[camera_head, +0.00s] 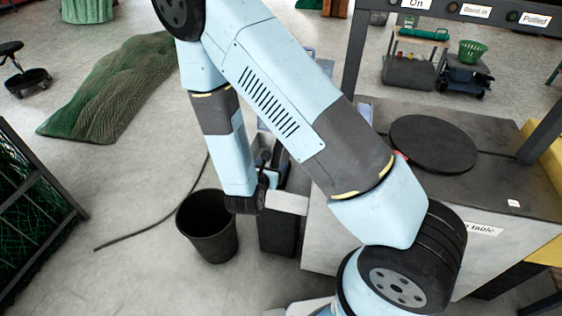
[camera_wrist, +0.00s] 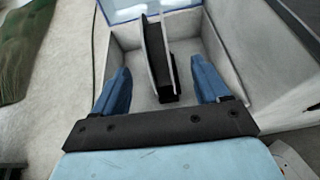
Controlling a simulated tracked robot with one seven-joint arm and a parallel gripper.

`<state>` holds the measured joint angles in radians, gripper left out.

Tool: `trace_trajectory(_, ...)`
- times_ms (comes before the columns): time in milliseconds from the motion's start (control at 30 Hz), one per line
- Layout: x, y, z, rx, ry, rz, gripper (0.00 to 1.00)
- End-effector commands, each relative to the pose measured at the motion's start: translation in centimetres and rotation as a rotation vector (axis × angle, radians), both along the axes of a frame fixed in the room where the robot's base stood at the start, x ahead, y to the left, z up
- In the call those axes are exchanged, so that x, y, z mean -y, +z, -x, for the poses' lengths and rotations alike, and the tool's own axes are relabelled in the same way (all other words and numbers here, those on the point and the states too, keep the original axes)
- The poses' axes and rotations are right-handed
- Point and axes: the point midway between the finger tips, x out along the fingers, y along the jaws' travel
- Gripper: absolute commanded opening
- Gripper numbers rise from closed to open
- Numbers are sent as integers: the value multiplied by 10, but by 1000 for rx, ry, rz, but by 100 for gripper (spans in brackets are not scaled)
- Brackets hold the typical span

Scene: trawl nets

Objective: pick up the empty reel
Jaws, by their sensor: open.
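In the wrist view a narrow reel (camera_wrist: 158,50), with a black rim and pale sides, stands on edge in a grey-walled box (camera_wrist: 221,30). No line shows wound on it. My gripper (camera_wrist: 159,76) is open, with one blue finger on each side of the reel in the picture. Clear gaps show between the fingers and the reel; I cannot tell whether the fingertips are down at its depth. In the head view my arm hides most of the box and gripper, and I cannot make out the reel.
A dark bucket (camera_head: 207,228) stands on the floor left of the box. A table (camera_head: 480,190) with a black round disc (camera_head: 433,144) stands to the right. A green net heap (camera_head: 108,90) lies at left, near a netted rack (camera_head: 30,215). Open floor lies between.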

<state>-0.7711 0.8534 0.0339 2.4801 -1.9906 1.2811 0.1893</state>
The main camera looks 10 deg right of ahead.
Motion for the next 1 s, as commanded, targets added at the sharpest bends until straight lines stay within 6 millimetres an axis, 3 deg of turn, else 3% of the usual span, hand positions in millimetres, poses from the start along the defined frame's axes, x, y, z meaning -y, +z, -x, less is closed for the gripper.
trace_trajectory(167, -2, -11, -4, -11, 30, 9, 74)
trace_trajectory(600, 22, -37, -63, -9, 28, 8, 74)
trace_trajectory(1000, 29, -45, -84, -10, 29, 8, 74)
